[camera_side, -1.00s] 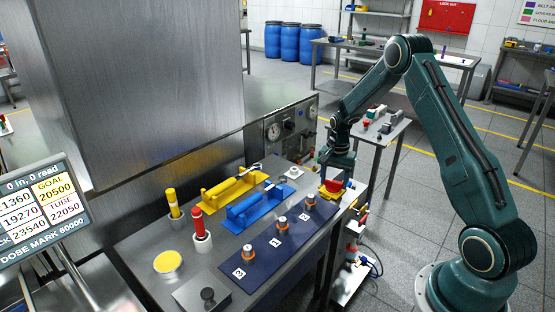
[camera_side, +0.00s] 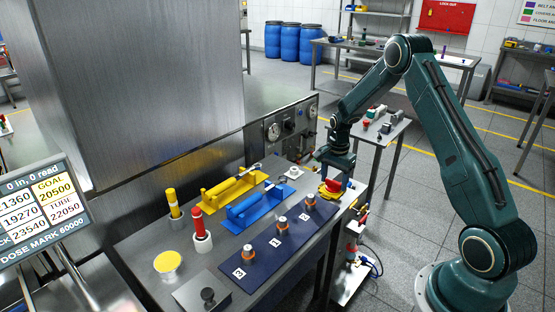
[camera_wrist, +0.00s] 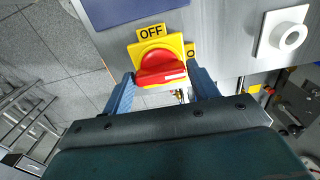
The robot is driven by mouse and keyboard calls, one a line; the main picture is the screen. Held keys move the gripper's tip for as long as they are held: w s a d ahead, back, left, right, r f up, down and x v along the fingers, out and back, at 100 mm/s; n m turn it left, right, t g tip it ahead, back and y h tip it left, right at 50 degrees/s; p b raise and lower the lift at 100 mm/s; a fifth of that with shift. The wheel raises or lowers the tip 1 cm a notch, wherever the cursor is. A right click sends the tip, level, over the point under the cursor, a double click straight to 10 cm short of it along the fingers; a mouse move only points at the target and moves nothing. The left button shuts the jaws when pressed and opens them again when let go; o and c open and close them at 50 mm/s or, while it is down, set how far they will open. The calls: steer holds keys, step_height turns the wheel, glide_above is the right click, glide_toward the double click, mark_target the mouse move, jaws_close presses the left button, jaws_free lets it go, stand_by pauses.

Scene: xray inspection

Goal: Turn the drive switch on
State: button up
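The drive switch (camera_wrist: 160,68) is a red rotary handle on a yellow plate, with an OFF label (camera_wrist: 152,32) at the top of the plate in the wrist view. A second label to its right is partly hidden behind the plate and handle. In the side view the switch (camera_side: 331,187) sits at the right end of the steel bench. My gripper (camera_wrist: 161,84) has its two blue fingers apart, one on each side of the red handle. I cannot tell whether they touch it. In the side view my gripper (camera_side: 333,176) is low over the switch.
A navy mat (camera_side: 236,271) with several orange-based pieces lies left of the switch. Blue (camera_side: 256,207) and yellow (camera_side: 228,192) clamps stand behind the mat. A white plate with a round knob (camera_wrist: 291,37) is right of the switch in the wrist view. A gauge panel (camera_side: 291,129) stands behind.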

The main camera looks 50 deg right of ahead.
mark_target(334, 181)
steer(key=o, duration=0.3)
steer(key=shift+r, duration=0.15)
step_height(334, 181, up, 14)
steer(key=shift+f, duration=0.2)
stand_by(0.5)
